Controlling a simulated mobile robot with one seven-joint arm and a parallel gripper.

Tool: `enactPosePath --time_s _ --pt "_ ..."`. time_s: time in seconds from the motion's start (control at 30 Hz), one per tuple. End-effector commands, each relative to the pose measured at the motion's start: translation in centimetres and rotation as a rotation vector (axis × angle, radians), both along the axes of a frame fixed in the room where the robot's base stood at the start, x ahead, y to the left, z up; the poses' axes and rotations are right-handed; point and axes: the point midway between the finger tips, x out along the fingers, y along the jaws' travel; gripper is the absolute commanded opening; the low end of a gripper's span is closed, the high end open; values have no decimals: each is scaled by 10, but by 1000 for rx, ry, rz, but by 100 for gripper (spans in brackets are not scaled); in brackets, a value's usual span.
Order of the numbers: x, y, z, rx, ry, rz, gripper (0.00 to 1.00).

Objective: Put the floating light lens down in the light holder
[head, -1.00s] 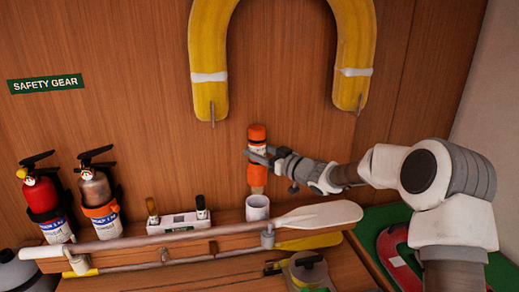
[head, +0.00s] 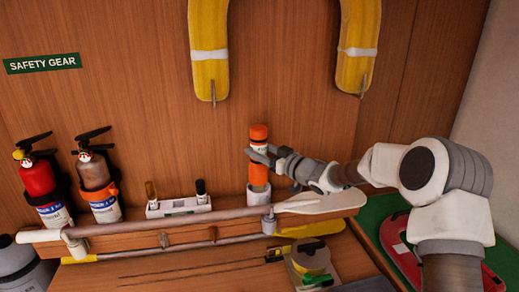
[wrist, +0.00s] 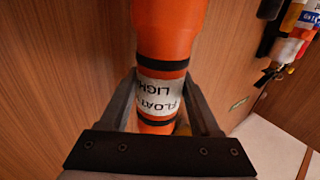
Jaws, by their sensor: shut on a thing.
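The floating light (head: 258,172) is an orange cylinder with a dark band near its top and a white label. It stands about upright, lens end down. My gripper (head: 259,153) is shut on it around the label; the wrist view also shows the light (wrist: 168,28) between both fingers (wrist: 165,100). The light holder (head: 260,197) is a pale cup on the wooden ledge, directly under the light. The light's lower end is at the holder's mouth and its lens is hidden, seemingly inside the cup. I cannot tell whether it touches the bottom.
A paddle (head: 322,201) lies along the front of the ledge, close to the holder. A white box (head: 179,208) with two upright items and two extinguishers (head: 98,185) stand to the left. A yellow horseshoe buoy (head: 208,60) hangs above.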

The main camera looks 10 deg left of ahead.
Motion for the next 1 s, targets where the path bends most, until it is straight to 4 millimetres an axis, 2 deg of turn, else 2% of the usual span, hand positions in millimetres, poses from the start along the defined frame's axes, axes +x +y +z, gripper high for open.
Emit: enactPosePath --time_s 0.6,1.0 --pt "0 0 -42 3 -2 0 0" --pt "0 0 -49 3 -3 0 0"
